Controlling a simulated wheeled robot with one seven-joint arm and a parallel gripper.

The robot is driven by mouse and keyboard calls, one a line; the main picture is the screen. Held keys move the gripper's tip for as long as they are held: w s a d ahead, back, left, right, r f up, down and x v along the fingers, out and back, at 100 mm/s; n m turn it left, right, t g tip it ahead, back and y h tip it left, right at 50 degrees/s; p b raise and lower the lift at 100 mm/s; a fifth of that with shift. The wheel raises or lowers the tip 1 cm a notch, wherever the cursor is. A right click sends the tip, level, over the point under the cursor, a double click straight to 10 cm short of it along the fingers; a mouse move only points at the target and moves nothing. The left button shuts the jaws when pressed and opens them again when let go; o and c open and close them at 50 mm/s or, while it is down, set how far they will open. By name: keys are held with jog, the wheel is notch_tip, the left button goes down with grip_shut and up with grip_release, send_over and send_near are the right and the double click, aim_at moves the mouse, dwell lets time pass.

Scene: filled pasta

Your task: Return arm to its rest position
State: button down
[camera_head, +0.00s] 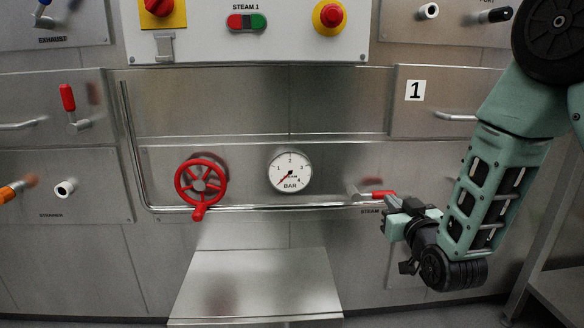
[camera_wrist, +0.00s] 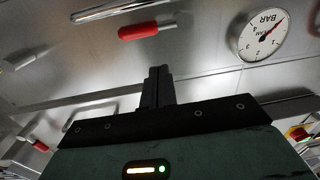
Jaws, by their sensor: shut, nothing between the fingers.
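My green arm comes in from the right in the head view, bent at its elbow. My gripper (camera_head: 388,206) is in front of the steel panel, close to the red-handled steam lever (camera_head: 378,194). In the wrist view the fingers of my gripper (camera_wrist: 157,74) are together with nothing between them. The red lever handle (camera_wrist: 146,31) shows just beyond the fingertips there, with a visible gap. The wrist view looks upside down relative to the head view.
A red valve wheel (camera_head: 201,185) and a pressure gauge (camera_head: 290,172) are on the panel to the left. A steel shelf (camera_head: 258,284) juts out below. A steel frame (camera_head: 548,240) stands at the right. A control box (camera_head: 285,30) is above.

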jog(key=s+a+f+n+g+y+p, duration=0.2)
jog(key=s+a+n+g+y, duration=0.1)
jog(key=s+a+g, duration=1)
jog(key=s+r+n+g+h+p, duration=0.1)
jog(key=s+n+g+h, duration=0.1)
jog(key=s, duration=0.9)
jog(key=s+r+n+g+h, duration=0.1)
jog(key=s+g, duration=0.2)
jog(key=s, duration=0.7)
notch_tip(320, 180, up, 38)
jog(key=p, duration=3.8)
jog(key=shift+s+d+r, duration=0.2)
jog(key=shift+s+d, duration=0.1)
jog(key=shift+d, duration=0.15)
